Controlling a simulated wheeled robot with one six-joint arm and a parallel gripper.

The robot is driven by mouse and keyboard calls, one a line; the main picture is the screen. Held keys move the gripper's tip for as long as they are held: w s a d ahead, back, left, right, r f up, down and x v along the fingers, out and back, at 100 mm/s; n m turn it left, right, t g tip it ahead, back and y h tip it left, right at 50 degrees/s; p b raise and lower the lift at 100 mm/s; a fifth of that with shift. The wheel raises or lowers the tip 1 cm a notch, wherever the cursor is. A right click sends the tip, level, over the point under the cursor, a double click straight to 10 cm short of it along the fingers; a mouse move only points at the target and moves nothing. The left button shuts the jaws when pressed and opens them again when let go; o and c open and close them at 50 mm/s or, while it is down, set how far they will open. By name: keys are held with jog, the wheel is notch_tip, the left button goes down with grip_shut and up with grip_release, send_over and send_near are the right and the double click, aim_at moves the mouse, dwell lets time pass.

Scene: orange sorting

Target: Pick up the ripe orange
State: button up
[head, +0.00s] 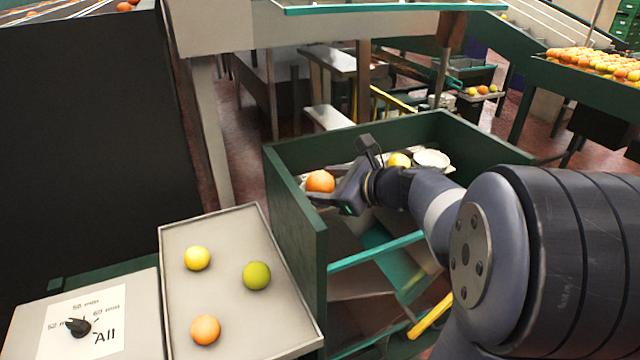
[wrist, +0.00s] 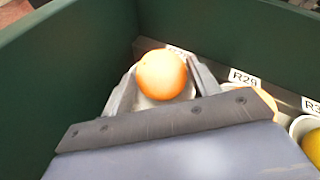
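An orange fruit (wrist: 162,75) sits between the two fingers of my gripper (wrist: 161,82) in the wrist view, over a pale cup. The fingers lie close along both its sides; I cannot tell whether they press on it. In the head view the same orange (head: 320,181) is at my gripper's tip (head: 328,192), inside the green-walled bin near its left wall. Another orange fruit (wrist: 266,101) is partly hidden behind my gripper, by the label R29. A second loose orange (head: 205,329) lies on the grey tray (head: 228,225).
A yellow fruit (head: 399,160) and an empty white cup (head: 432,160) are farther right in the bin (head: 295,215). The tray also holds a yellow fruit (head: 197,258) and a green one (head: 257,276). A dial panel (head: 80,327) is at lower left.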

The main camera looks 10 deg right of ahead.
aim_at(329, 182)
jog(key=c, duration=0.7)
jog(key=shift+o, duration=0.2)
notch_tip(329, 182, up, 10)
jog(key=shift+f+p, duration=0.1)
jog(key=shift+p, duration=0.4)
jog(key=shift+s+d, duration=0.1)
